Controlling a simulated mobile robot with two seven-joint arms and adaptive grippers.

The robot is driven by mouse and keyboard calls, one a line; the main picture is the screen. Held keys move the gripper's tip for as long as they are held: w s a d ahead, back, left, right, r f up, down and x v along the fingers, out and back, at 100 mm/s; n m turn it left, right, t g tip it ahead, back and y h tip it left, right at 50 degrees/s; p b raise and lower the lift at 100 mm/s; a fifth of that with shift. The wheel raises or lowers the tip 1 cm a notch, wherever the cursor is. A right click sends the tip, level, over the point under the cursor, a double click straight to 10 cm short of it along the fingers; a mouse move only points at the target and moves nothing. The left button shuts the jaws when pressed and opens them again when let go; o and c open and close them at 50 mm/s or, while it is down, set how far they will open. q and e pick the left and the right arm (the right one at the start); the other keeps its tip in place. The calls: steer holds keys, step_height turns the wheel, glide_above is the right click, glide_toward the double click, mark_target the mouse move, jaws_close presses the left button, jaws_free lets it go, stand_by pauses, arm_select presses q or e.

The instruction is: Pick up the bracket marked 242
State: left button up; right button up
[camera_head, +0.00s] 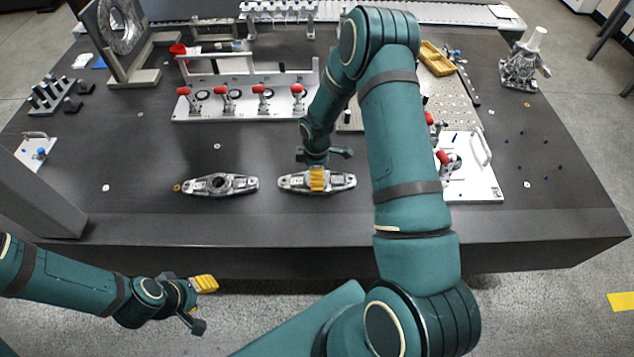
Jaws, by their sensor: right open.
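Two metal brackets lie flat near the front edge of the dark table. The left bracket (243,184) shows a round opening in its middle. The right bracket (345,182) has its middle covered by the yellow fingers of my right gripper (317,180). The number 242 cannot be read on either bracket. My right gripper points down at the right bracket and is open; whether it touches the bracket is unclear. My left gripper (206,284) is in front of the table, low and away from the brackets. Its finger gap cannot be made out.
A white fixture with red clamps (240,110) stands behind the brackets. Another white clamp plate (480,185) lies to the right, partly behind my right arm. A ring on a stand (120,30) and a yellow tray (437,59) are farther back. The table left of the brackets is mostly clear.

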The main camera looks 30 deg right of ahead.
step_height(320, 180, down, 5)
steer(key=shift+w+d+b, duration=0.1)
steer(key=shift+d+b, duration=0.05)
steer(key=shift+b, duration=0.15)
steer(key=shift+c, duration=0.3)
steer(key=c, duration=1.1)
